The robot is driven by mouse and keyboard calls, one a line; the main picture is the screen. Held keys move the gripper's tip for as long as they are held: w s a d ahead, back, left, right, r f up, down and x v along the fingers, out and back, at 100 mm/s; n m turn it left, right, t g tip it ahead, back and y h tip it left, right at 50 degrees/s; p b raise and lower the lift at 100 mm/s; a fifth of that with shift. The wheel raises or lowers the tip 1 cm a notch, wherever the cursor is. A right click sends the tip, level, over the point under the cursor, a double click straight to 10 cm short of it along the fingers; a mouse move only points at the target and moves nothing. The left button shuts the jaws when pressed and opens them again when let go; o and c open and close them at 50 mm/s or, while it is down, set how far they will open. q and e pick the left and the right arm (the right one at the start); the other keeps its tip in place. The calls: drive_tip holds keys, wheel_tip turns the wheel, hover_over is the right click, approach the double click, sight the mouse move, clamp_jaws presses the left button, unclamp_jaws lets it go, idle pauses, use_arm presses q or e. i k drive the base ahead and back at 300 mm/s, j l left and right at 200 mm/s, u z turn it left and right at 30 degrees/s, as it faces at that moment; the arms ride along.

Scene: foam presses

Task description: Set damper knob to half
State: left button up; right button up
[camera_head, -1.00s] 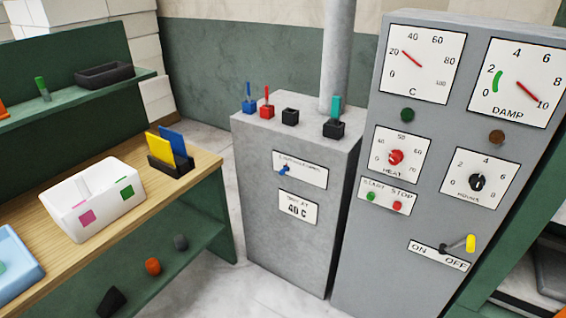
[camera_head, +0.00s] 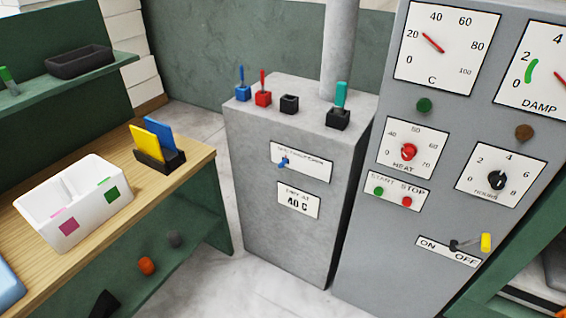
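A small blue knob (camera_head: 284,162) sits on a white label plate (camera_head: 316,163) on the front of the low grey cabinet (camera_head: 262,205). The knob is near the left end of the plate. The lettering on the plate is too small to read surely, so I cannot tell whether this is the damper knob. The dial marked DAMP (camera_head: 543,72) is cut off by the right edge of the view. Neither of my grippers is in view.
A tall grey panel (camera_head: 390,245) stands at right with a HEAT knob (camera_head: 408,151), an HOURS knob (camera_head: 496,180) and a yellow-tipped ON/OFF lever (camera_head: 486,242). A wooden bench (camera_head: 125,205) at left holds a white divided bin (camera_head: 66,229). Bare floor lies between bench and cabinet.

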sight(281, 165)
drive_tip(key=i+l+z, duration=0.1)
drive_tip(key=i+z, duration=0.25)
drive_tip(key=i, duration=0.65)
